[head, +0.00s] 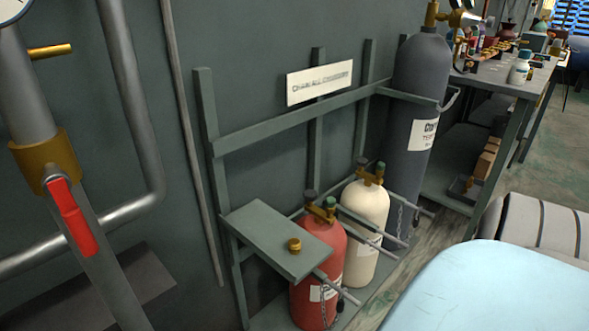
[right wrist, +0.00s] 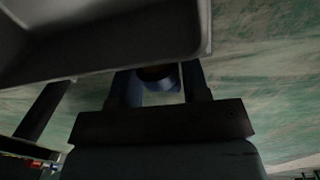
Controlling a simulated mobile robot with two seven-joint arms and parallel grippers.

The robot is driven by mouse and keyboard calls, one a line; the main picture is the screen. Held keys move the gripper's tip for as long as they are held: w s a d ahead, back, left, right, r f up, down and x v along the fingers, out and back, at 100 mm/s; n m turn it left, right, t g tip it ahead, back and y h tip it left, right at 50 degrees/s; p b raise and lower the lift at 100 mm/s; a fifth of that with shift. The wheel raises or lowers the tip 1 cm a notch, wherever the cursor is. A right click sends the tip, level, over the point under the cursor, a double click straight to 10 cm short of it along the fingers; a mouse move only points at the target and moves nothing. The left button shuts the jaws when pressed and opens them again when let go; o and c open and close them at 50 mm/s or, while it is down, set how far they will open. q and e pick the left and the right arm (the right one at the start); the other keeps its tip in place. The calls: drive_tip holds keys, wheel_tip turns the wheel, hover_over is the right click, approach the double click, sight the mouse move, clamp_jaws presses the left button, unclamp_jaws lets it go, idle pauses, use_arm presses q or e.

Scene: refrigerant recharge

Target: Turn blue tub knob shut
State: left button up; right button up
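A tall blue-grey cylinder (head: 418,110) stands upright at the end of the rack in the head view, with a brass valve (head: 437,15) at its top; the valve is partly cut off by the picture's edge. I cannot tell whether this is the blue tub, and no knob shows clearly as shut or open. In the right wrist view my right gripper (right wrist: 160,85) has its two fingers apart. A dark rounded thing (right wrist: 157,73) shows between them; I cannot tell whether they hold it. My left gripper is in neither view.
A red cylinder (head: 316,262) and a cream cylinder (head: 364,214) stand in the rack, beside a small shelf (head: 265,235) with a brass part (head: 294,245). A workbench (head: 512,78) stands at the back right. A pipe with a red handle (head: 72,215) is at left.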

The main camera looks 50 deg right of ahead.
drive_tip(key=shift+a+r+h+p, duration=0.1)
drive_tip(key=shift+r+h+p, duration=0.2)
drive_tip(key=shift+p, duration=0.35)
drive_tip(key=shift+a+r+h+p, duration=0.15)
drive_tip(key=shift+h+p, duration=0.25)
drive_tip(key=shift+p, duration=0.3)
drive_tip(key=shift+a+f, duration=0.15)
drive_tip(key=shift+f, duration=0.15)
drive_tip(key=shift+h+p, duration=0.3)
drive_tip(key=shift+p, duration=0.05)
drive_tip(key=shift+s+f+h+p, duration=0.15)
drive_tip(key=shift+h+p, duration=0.45)
drive_tip(key=shift+h, duration=0.3)
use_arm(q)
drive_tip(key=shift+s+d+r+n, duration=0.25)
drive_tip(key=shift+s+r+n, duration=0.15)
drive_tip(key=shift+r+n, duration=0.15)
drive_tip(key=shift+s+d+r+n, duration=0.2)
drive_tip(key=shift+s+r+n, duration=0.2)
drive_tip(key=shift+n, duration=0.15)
use_arm(e)
drive_tip(key=shift+d+f+g+h, duration=0.1)
drive_tip(key=shift+d+g+h, duration=0.15)
drive_tip(key=shift+h, duration=0.75)
drive_tip(key=o, duration=0.8)
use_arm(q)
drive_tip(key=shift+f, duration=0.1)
